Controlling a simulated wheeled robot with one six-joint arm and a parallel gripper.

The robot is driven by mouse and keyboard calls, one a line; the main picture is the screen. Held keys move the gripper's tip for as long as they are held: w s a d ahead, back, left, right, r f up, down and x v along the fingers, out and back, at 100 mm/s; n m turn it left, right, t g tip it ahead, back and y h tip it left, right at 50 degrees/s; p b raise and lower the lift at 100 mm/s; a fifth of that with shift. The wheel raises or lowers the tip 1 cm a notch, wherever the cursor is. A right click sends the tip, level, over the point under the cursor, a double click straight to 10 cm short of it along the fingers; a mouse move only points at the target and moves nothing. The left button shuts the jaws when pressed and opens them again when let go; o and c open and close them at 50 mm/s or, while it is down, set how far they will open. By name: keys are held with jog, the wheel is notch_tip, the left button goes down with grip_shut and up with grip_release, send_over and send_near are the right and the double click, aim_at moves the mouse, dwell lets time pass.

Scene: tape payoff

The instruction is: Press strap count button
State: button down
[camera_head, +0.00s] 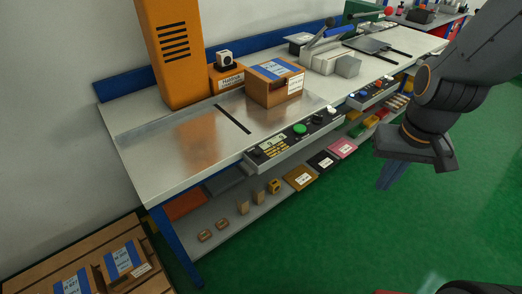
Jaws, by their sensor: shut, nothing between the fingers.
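A control panel (285,156) runs along the front edge of the workbench, with a large green button (300,129), a small lit display (273,143), yellow keys and dark knobs. Its labels are too small to read, so I cannot tell which control is the strap count button. My gripper (384,186) hangs in the air to the right of the panel, in front of the bench. Its fingers point down, closed and empty, apart from the panel.
A brown box (268,96) with blue tape sits on the workbench (140,160) behind the panel. An orange column (170,60) stands at the back left. A second panel (372,97) is further right. A shelf (235,232) below holds small boxes. Green floor is clear in front.

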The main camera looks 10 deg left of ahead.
jog(key=w+a+r+n+t+y+p, duration=0.1)
jog(key=w+a+n+t+p, duration=0.1)
jog(key=w+a+n, duration=0.4)
jog(key=w+a+n+t+p, duration=0.1)
jog(key=w+a+n+t, duration=0.15)
jog(key=w, duration=0.55)
jog(key=n+g+y+p, duration=0.25)
jog(key=n+y, duration=0.45)
jog(key=n, duration=0.6)
send_over(257, 153)
jog(key=t, duration=0.1)
jog(key=shift+w+d, duration=0.1)
jog(key=shift+d, duration=0.4)
jog(key=shift+f, duration=0.2)
notch_tip(257, 153, down, 6)
jog(key=b, duration=0.6)
jog(key=shift+r, duration=0.1)
jog(key=shift+f+b, duration=1.2)
jog(key=shift+f, duration=0.15)
jog(key=shift+f, duration=0.15)
